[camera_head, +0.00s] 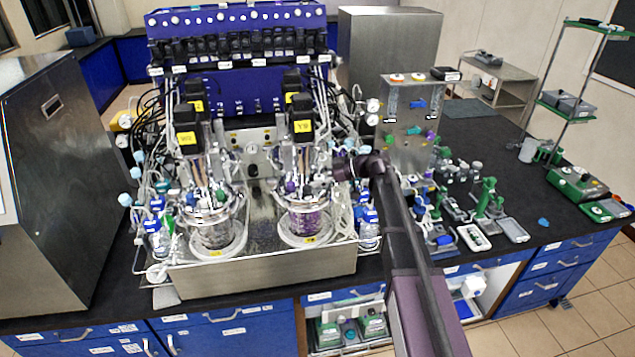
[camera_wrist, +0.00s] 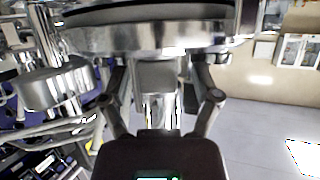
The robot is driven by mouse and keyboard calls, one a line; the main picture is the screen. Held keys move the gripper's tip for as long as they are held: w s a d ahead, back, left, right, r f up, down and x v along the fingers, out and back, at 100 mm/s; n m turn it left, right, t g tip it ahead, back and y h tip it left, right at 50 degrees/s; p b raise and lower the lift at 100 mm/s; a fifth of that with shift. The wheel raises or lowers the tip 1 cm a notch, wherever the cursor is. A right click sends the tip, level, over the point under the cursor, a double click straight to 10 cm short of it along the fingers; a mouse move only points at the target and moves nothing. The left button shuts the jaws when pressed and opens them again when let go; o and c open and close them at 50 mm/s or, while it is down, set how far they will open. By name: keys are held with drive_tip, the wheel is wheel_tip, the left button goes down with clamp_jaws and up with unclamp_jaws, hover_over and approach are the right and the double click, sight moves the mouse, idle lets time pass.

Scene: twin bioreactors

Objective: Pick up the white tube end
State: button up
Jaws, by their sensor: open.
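My gripper (camera_wrist: 160,75) is open in the wrist view, with one finger on each side of a shiny metal block (camera_wrist: 158,78). I cannot tell whether the fingers touch it. A round steel rim (camera_wrist: 150,38) crosses above the fingertips. In the head view my gripper end lies at the upper right of the right bioreactor (camera_head: 305,217), its fingertips too small and crowded to make out. The white tube end cannot be told apart among the pale tubes (camera_head: 340,205) around that reactor. No tube shows clearly between the fingers.
The left bioreactor (camera_head: 212,228) stands beside it on a steel base (camera_head: 260,274). Black motors, cables and blue-capped bottles crowd both vessels. A steel control box (camera_head: 408,118) stands to the right. The black bench (camera_head: 505,150) has some bare room farther right.

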sight(318, 176)
drive_tip(key=shift+c, duration=0.2)
clamp_jaws()
drive_tip(key=shift+r, duration=0.15)
wheel_tip(318, 176, up, 4)
drive_tip(key=p, duration=0.3)
drive_tip(key=shift+f+p, duration=0.2)
drive_tip(key=shift+p, duration=0.2)
drive_tip(key=s+d, duration=0.3)
drive_tip(key=s, duration=0.4)
drive_tip(key=s+d+r+p, duration=0.1)
drive_tip(key=s+d, duration=0.3)
drive_tip(key=s, duration=0.3)
drive_tip(key=shift+d, duration=0.25)
drive_tip(key=shift+s+r, duration=0.1)
